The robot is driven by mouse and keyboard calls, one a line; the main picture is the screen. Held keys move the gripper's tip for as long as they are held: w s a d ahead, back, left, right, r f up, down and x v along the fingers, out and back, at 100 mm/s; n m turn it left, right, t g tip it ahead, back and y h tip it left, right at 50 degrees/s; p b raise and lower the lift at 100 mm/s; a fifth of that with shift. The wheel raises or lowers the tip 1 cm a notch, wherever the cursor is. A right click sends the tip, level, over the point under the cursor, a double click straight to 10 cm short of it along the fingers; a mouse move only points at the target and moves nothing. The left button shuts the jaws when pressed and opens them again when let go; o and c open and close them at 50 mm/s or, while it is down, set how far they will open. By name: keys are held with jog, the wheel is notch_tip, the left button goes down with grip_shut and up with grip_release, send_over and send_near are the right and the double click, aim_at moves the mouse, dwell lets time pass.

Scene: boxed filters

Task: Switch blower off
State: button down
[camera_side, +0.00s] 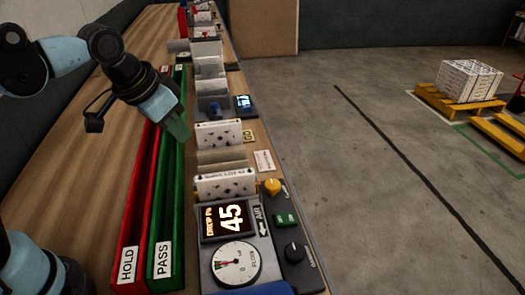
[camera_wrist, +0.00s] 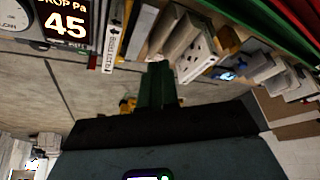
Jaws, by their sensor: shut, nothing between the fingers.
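A control panel stands at the near end of the bench. On it are a small green switch (camera_side: 286,220), a black knob (camera_side: 293,252) and a yellow knob (camera_side: 272,187). I cannot read which one is the blower control. A display (camera_side: 228,219) reads "DROP Pa 45" and also shows in the wrist view (camera_wrist: 67,22). A round dial gauge (camera_side: 235,264) sits below it. My gripper (camera_side: 179,131) has green fingers, shut and empty, above the green PASS channel, away from the panel. In the wrist view, the fingers (camera_wrist: 157,82) point toward the row of filters.
A red HOLD channel (camera_side: 130,250) and a green PASS channel (camera_side: 163,240) run along the bench. Boxed filters (camera_side: 218,134) stand in a row beside them. A small lit screen (camera_side: 243,103) sits farther along. Open floor lies right of the bench.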

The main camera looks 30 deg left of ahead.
jog(key=w+d+r+m+g, duration=0.25)
jog(key=w+d, duration=0.35)
jog(key=d, duration=0.4)
jog(key=m+g+y, duration=0.2)
jog(key=m+g, duration=0.2)
jog(key=m, duration=0.1)
send_over(279, 219)
jog(key=w+d, duration=0.2)
jog(key=shift+w+d+f+n, duration=0.1)
jog(key=shift+f+n, duration=0.15)
jog(key=shift+f, duration=1.35)
jog(key=f, duration=0.4)
jog(key=s+a+f, duration=0.1)
jog(key=f, duration=0.8)
jog(key=shift+s+a+f, duration=0.35)
jog(key=shift+a+f, duration=0.05)
